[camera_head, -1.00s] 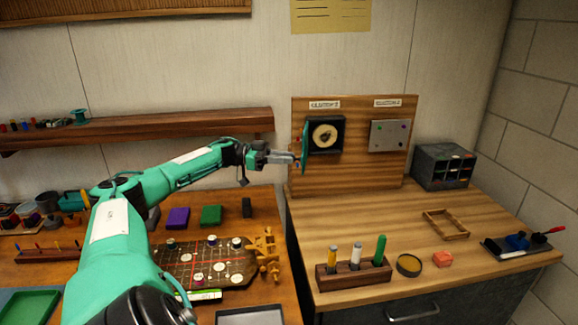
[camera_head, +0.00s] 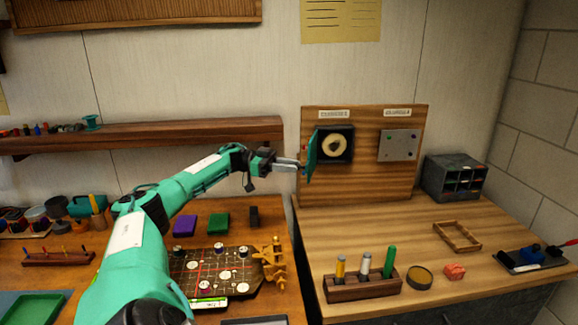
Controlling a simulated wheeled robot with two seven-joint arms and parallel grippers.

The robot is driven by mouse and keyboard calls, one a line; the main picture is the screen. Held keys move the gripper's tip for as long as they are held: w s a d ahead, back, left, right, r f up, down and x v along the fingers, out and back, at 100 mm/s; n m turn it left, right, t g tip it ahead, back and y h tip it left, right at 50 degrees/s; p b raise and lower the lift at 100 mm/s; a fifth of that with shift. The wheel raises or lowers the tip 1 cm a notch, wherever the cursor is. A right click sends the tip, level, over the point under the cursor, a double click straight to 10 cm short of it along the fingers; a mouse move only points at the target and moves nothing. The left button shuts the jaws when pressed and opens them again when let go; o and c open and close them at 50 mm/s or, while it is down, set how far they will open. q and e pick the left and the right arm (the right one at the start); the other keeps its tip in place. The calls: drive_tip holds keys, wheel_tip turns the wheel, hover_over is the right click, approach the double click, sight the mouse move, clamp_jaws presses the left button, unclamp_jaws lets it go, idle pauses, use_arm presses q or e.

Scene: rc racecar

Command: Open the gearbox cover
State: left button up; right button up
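The gearbox (camera_head: 350,145) is a dark square box on the upright wooden panel (camera_head: 372,185), with a pale round gear inside. Its teal cover (camera_head: 311,152) stands swung out at the box's left side, so the inside shows. My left gripper (camera_head: 300,164) is at the outer edge of the cover, with its fingers pointing right. The fingertips overlap the cover's edge, and I cannot tell whether they are shut on it. My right gripper is not in view.
A grey plate (camera_head: 398,146) is on the panel's right side. Below are a wooden holder (camera_head: 362,286) with upright tools, a round tin (camera_head: 419,277), a wooden frame (camera_head: 457,236) and a dark cubby box (camera_head: 455,178). The bench middle is clear.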

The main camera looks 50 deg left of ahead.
use_arm(q)
drive_tip(key=shift+o, duration=1.3)
drive_tip(key=b+v, duration=0.3)
drive_tip(key=v, duration=1)
drive_tip(key=shift+s+a+b, duration=0.25)
drive_tip(key=shift+a+b, duration=0.05)
drive_tip(key=shift+b, duration=0.05)
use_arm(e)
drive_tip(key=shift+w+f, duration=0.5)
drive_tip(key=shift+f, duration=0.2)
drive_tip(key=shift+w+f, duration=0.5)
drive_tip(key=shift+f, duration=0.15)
